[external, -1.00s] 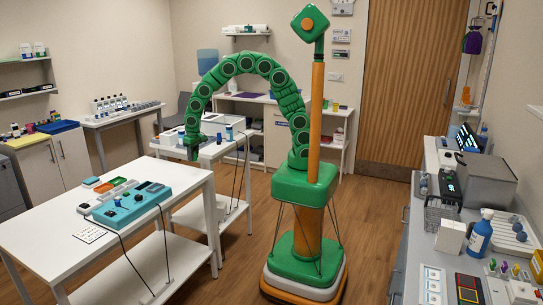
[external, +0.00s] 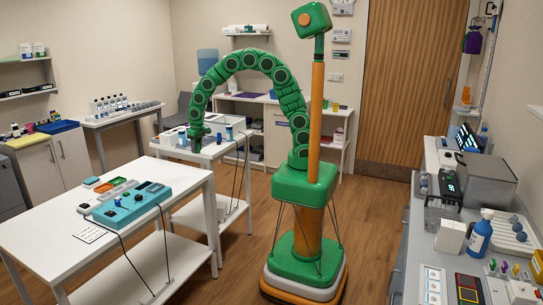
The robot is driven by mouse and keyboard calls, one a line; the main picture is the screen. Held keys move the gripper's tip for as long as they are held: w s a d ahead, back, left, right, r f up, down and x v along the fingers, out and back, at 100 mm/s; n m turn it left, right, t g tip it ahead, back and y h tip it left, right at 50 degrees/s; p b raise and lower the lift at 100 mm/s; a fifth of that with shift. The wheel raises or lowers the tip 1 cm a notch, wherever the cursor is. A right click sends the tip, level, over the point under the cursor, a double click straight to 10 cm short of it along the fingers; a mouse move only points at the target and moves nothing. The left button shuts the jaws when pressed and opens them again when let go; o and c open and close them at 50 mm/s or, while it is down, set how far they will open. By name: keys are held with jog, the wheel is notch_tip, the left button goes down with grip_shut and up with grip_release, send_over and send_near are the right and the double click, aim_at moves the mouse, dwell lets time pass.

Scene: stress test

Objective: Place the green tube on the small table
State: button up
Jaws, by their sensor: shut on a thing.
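My green arm arches over to the left, and my gripper (external: 195,147) points down at the left part of a white small table (external: 212,153) in the middle of the room. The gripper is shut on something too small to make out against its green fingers. I cannot tell a green tube apart from the gripper here. Whether the held thing touches the tabletop is also unclear.
Blue items (external: 229,133) stand on the small table, right of my gripper. A larger white table (external: 150,240) in front holds a teal box (external: 132,204) with cables. The right counter (external: 405,265) is crowded. Wooden floor is open around my base.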

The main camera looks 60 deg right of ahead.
jog(key=w+d+r, duration=0.1)
jog(key=w+d, duration=0.7)
jog(key=d, duration=0.4)
jog(key=w+d+r, duration=0.1)
jog(key=w+d, duration=0.6)
jog(key=d, duration=0.4)
jog(key=s+a+f+n, duration=0.1)
jog(key=s+a, duration=0.2)
jog(key=a, duration=1)
jog(key=s+a+f+n, duration=0.1)
jog(key=s+a, duration=0.2)
jog(key=a, duration=0.9)
jog(key=s+a+n, duration=0.1)
jog(key=s+a, duration=0.2)
jog(key=a, duration=1)
jog(key=w+a+f, duration=0.2)
jog(key=w+f, duration=0.1)
jog(key=w+a+f, duration=0.2)
jog(key=w, duration=0.2)
jog(key=w+a+f, duration=0.2)
jog(key=w+f, duration=0.1)
jog(key=shift+w+f, duration=0.3)
jog(key=shift+w, duration=0.05)
jog(key=shift+w+a+f, duration=0.2)
jog(key=shift+w+f, duration=0.1)
jog(key=shift+f, duration=0.15)
jog(key=shift+w+a+f, duration=0.15)
jog(key=shift+w+f, duration=0.15)
jog(key=shift+f, duration=1.6)
